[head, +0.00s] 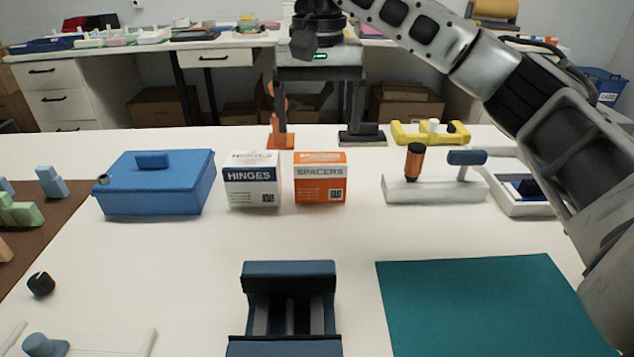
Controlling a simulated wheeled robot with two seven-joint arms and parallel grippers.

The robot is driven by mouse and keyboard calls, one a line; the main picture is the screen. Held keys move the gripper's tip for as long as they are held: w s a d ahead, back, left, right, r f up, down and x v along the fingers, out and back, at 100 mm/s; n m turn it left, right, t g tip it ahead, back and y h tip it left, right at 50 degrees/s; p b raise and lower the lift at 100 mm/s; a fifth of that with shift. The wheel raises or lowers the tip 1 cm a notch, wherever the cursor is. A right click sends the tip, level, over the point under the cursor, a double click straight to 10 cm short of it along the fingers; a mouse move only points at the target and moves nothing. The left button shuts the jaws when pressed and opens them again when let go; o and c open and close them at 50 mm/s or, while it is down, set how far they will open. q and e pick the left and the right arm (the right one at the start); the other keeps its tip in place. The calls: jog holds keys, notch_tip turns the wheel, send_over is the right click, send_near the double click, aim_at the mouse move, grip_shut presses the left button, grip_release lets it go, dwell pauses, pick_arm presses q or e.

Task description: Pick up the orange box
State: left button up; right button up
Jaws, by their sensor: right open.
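The orange box (320,185), with a white band reading "SPACERS", stands upright on the white table just right of the centre line. A white and blue box (252,190) marked "HINGES" stands close to its left with a small gap. My right gripper (322,134) points down behind and above the orange box in the picture, fingers spread wide and nothing between them. It appears apart from the box. My left gripper is not in view.
A blue lidded box (155,190) stands left. A white base with upright pegs (435,190) and a white tray (525,205) stand right. A dark blue cradle (290,270) and a teal mat (480,305) lie nearer. The table in front of the orange box is clear.

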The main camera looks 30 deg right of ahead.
aim_at(320, 174)
notch_tip(320, 174, down, 5)
jog(key=shift+b, duration=0.55)
jog(key=shift+f, duration=0.65)
notch_tip(320, 174, down, 4)
jog(key=shift+s+r+b, duration=0.15)
jog(key=shift+b, duration=0.55)
jog(key=shift+f, duration=0.45)
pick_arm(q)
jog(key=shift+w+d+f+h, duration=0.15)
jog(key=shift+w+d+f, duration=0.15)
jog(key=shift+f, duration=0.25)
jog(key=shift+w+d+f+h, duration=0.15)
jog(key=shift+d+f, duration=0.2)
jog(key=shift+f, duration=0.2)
pick_arm(e)
jog(key=shift+c, duration=0.3)
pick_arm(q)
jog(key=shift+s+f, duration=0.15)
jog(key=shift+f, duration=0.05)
pick_arm(e)
jog(key=shift+r, duration=0.1)
jog(key=c, duration=0.8)
